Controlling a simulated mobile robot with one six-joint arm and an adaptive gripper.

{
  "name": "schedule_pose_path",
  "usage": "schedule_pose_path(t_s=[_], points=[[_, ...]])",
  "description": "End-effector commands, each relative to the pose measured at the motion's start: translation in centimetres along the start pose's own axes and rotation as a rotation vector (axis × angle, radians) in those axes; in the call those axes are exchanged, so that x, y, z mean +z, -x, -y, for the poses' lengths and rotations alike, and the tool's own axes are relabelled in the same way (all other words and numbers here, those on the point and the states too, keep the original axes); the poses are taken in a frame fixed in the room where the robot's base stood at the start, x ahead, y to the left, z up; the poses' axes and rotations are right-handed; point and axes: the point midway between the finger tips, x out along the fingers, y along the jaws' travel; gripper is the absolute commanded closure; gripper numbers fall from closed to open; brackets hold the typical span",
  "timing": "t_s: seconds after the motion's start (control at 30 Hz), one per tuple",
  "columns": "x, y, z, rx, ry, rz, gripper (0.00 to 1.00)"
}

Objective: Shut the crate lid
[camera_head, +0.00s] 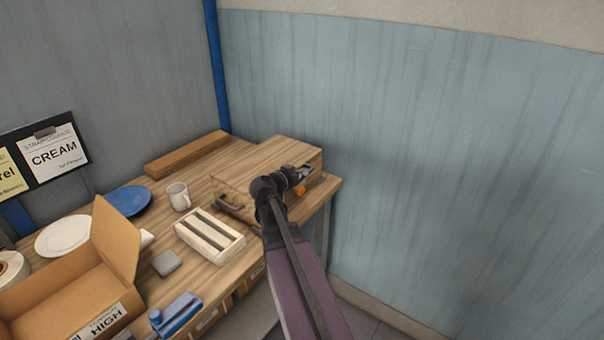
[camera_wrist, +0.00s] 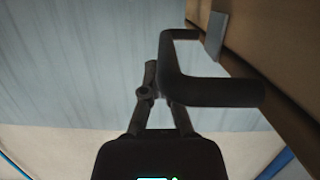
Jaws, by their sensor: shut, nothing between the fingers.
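The wooden crate (camera_head: 290,153) stands at the back right of the table, against the wall. A dark bar handle (camera_head: 230,204) sits low on its left-facing side; I cannot tell how far the lid stands open. My gripper (camera_head: 304,171) is at the crate's right side, and my arm hides part of the crate. In the wrist view my gripper (camera_wrist: 156,80) is shut and empty. A dark handle (camera_wrist: 215,91) on a brown wooden panel (camera_wrist: 266,45) crosses close to the fingers there; I cannot tell whether they touch.
A pale slotted tray (camera_head: 208,236), a mug (camera_head: 178,196), a blue plate (camera_head: 128,200) and a white plate (camera_head: 62,235) are left of the crate. An open cardboard box (camera_head: 118,240) and a blue tool (camera_head: 176,315) are nearer. A wooden block (camera_head: 186,153) lies behind.

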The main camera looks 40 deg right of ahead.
Motion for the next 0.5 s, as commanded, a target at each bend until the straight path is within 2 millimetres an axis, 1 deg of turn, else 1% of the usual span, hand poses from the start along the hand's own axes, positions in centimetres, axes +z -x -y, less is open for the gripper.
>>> schedule_pose_path(t_s=[0.03,0.43,0.47,0.5], points=[[-0.6,0.1,-0.1,0.000,0.000,-0.001,1.00],[-3.8,1.0,-0.6,-0.003,0.002,-0.005,1.00],[-3.9,1.2,-0.7,-0.003,0.002,-0.005,1.00],[-3.6,2.2,-0.8,-0.005,0.003,-0.005,1.00]])
